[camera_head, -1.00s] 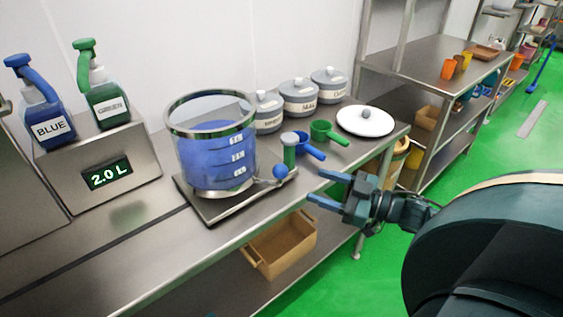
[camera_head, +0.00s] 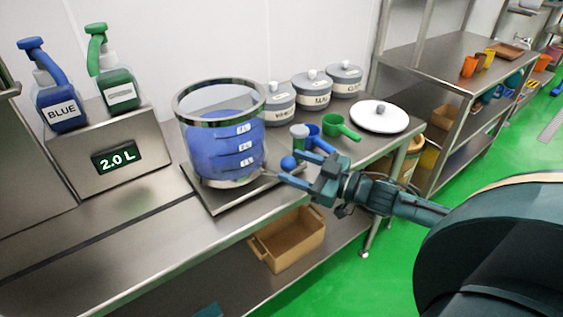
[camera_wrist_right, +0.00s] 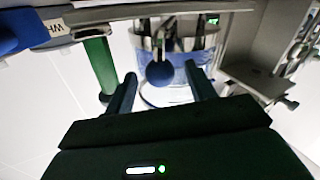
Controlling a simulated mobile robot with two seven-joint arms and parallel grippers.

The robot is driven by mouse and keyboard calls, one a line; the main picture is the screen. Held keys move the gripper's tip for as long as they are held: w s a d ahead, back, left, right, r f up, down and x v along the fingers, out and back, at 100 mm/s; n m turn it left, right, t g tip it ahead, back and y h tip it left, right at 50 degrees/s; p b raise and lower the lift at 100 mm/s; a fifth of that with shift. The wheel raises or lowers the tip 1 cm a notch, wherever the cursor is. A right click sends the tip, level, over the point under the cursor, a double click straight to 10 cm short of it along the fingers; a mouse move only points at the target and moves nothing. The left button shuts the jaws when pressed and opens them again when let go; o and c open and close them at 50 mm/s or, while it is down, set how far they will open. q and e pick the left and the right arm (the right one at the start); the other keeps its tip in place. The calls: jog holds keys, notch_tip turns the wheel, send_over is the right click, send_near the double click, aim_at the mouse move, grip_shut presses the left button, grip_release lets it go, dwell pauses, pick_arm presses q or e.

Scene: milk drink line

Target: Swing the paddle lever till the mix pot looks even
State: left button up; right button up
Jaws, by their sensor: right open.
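The mix pot (camera_head: 222,150) is a clear vessel with a metal rim, on a flat metal base on the bench. Its contents look mostly plain blue from here, up to near the 3 L mark. The paddle lever's blue ball knob (camera_head: 288,163) sticks out at the pot's right. My right gripper (camera_head: 291,167) is open at the knob. In the right wrist view the knob (camera_wrist_right: 160,73) shows between the two open fingers (camera_wrist_right: 160,85), with gaps on both sides. Part of the pot (camera_wrist_right: 178,95) shows behind it. My left gripper's jaws are not seen.
Lidded jars (camera_head: 312,90) and a white lid (camera_head: 379,117) are farther back. The bench front left (camera_head: 110,235) is clear.

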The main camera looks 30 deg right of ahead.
aim_at(282, 161)
jog(key=shift+x, duration=2.1)
grip_shut()
